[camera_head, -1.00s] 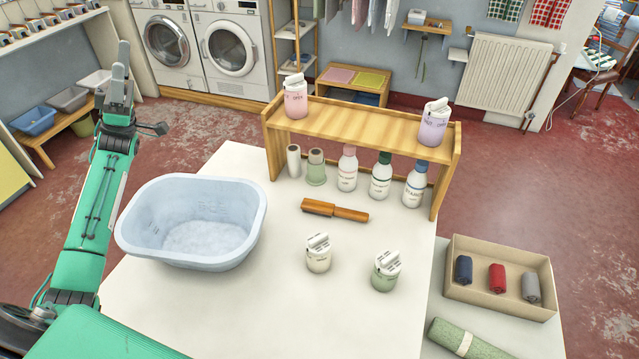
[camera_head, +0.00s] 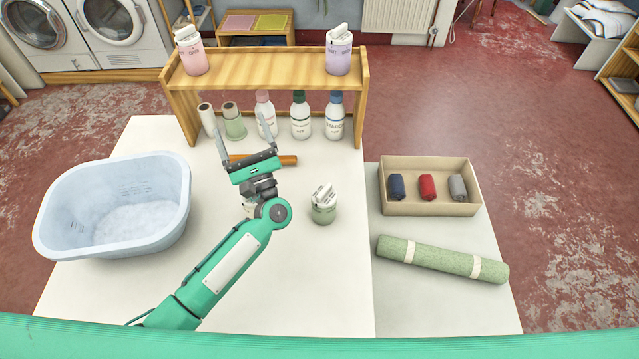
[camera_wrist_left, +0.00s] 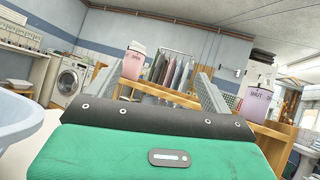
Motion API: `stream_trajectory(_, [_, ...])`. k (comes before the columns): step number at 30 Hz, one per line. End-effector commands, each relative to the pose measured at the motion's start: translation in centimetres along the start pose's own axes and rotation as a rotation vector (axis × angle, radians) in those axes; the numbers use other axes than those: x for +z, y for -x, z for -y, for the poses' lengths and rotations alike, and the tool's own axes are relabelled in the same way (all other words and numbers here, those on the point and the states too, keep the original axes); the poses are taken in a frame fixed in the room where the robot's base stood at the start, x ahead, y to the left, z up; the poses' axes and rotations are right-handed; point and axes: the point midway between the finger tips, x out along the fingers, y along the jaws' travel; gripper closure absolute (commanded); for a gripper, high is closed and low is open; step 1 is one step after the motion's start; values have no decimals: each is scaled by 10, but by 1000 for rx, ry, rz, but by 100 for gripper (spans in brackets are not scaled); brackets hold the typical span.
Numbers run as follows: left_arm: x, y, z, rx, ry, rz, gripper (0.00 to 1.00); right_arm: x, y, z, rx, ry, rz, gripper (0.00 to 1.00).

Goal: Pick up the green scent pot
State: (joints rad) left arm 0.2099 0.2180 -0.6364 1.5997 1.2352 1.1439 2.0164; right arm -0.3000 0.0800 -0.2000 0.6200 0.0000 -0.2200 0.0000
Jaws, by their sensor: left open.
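The green scent pot (camera_head: 324,206) stands upright on the white table, with a pale green body and a white lid tilted up. It is just right of my left arm and apart from it. My left gripper (camera_head: 245,140) is open and empty above the table, left of and farther back than the green pot, fingers toward the shelf. In the left wrist view its fingers (camera_wrist_left: 195,88) are spread with nothing between them. A second pot (camera_head: 249,206) is mostly hidden behind my left wrist. My right gripper is not seen.
A wooden shelf (camera_head: 265,68) carries a pink pot (camera_head: 193,56) and a purple pot (camera_head: 338,54), with several bottles below. A wooden-handled tool (camera_head: 287,160) lies partly behind my gripper. A blue tub (camera_head: 62,215) stands left; a cardboard box (camera_head: 430,208) and green roll (camera_head: 440,259) lie right.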

Motion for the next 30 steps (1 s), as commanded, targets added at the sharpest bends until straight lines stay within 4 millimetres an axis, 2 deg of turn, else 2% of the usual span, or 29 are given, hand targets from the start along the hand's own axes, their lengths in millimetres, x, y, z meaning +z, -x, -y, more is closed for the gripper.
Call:
stream_trajectory(1, [-11,34,23,-23,16,-68,17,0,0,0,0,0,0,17])
stream_trajectory(6, [-27,131,86,-102,55,-249,17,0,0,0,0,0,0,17])
stream_trajectory(9, [-29,183,115,-138,65,-344,17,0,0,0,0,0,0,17])
stream_trajectory(12, [-37,217,122,-141,29,-417,17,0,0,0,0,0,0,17])
stream_trajectory(18, [-54,264,116,-126,-74,-530,17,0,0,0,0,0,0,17])
stream_trajectory(24, [-65,296,111,-122,-142,-607,17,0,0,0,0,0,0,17])
stream_trajectory(27, [-69,296,110,-122,-155,-617,17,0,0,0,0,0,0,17])
stream_trajectory(30, [-78,284,111,-123,-158,-617,17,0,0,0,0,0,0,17])
